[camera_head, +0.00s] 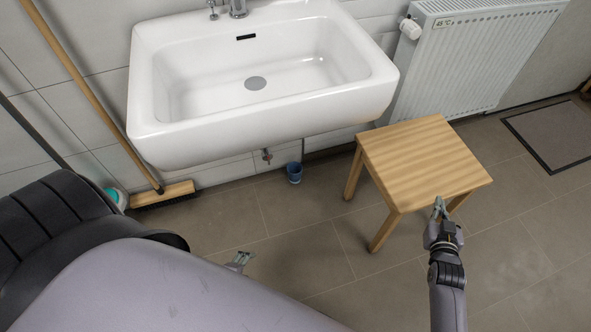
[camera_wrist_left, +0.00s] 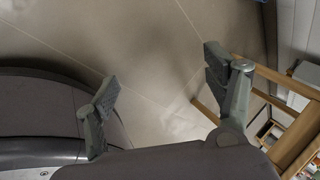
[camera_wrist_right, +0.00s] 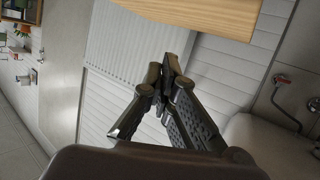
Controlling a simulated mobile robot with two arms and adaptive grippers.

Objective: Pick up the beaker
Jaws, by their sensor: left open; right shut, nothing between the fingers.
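The beaker (camera_head: 294,172) is a small blue cup standing upright on the floor below the sink, near the wall. My left gripper (camera_head: 238,260) shows only partly in the head view, low and nearer to me than the beaker, apart from it. In the left wrist view my left gripper (camera_wrist_left: 160,84) is open and empty, with bare floor between its fingers. My right gripper (camera_head: 440,208) is at the front edge of the stool, well right of the beaker. In the right wrist view my right gripper (camera_wrist_right: 167,66) is shut and empty. Neither wrist view clearly shows the beaker.
A wooden stool (camera_head: 420,158) stands right of the beaker. The white sink (camera_head: 160,135) overhangs the floor there. A broom (camera_head: 165,193) leans at the left. A radiator (camera_head: 470,60) and a dark-edged mat (camera_head: 555,132) are at the right. Floor in front of the beaker is clear.

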